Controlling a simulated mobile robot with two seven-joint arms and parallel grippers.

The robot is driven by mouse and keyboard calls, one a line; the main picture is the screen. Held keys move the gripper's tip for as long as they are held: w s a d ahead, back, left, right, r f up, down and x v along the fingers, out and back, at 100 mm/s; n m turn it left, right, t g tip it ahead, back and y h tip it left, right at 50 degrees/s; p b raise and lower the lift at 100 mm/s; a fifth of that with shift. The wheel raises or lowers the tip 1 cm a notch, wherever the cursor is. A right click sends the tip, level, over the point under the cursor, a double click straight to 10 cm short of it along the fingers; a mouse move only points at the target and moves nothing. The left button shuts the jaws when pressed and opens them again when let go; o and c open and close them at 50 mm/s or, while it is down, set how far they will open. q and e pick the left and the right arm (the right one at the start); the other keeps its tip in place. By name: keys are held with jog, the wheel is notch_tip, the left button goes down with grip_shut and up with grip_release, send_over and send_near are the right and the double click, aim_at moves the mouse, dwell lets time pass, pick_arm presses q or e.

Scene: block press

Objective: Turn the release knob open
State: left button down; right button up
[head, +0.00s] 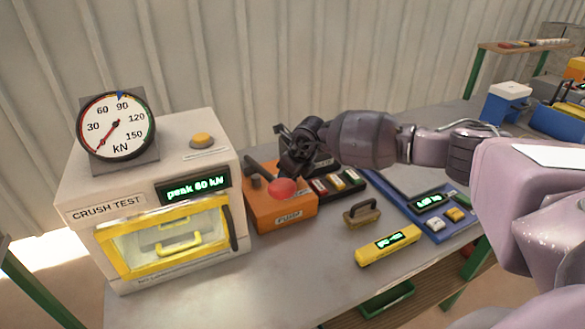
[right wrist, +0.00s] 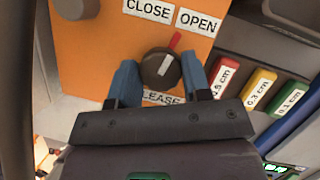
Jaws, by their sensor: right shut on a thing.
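The release knob (right wrist: 158,72) is a dark round dial with a red pointer on the orange pump box (right wrist: 85,60). The pointer aims up and slightly right, between the CLOSE label (right wrist: 147,8) and the OPEN label (right wrist: 198,22). My right gripper (right wrist: 160,64) is shut on the knob, one blue finger on each side. In the head view my right gripper (head: 292,152) is over the back of the orange pump box (head: 270,215), and the knob is hidden behind it. My left gripper is not in view.
The crush tester (head: 75,240) stands left of the pump, its gauge (head: 116,125) needle low and its display reading peak 60 kN. Labelled blocks (head: 337,181), a handled brown block (head: 362,213) and a yellow level-like device (head: 388,245) lie rightward.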

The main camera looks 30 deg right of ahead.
jog(key=shift+m+h+p, duration=0.4)
jog(key=shift+m+p, duration=0.15)
jog(key=shift+m, duration=0.55)
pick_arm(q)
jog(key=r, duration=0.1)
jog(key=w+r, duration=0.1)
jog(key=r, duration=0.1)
pick_arm(e)
jog(key=shift+a+m, duration=0.1)
jog(key=shift+m, duration=0.4)
jog(key=shift+h, duration=0.3)
jog(key=o, duration=0.9)
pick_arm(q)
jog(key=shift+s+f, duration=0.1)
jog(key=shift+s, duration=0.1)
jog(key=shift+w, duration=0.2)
pick_arm(e)
jog(key=v, duration=1)
jog(key=shift+s+r, duration=0.3)
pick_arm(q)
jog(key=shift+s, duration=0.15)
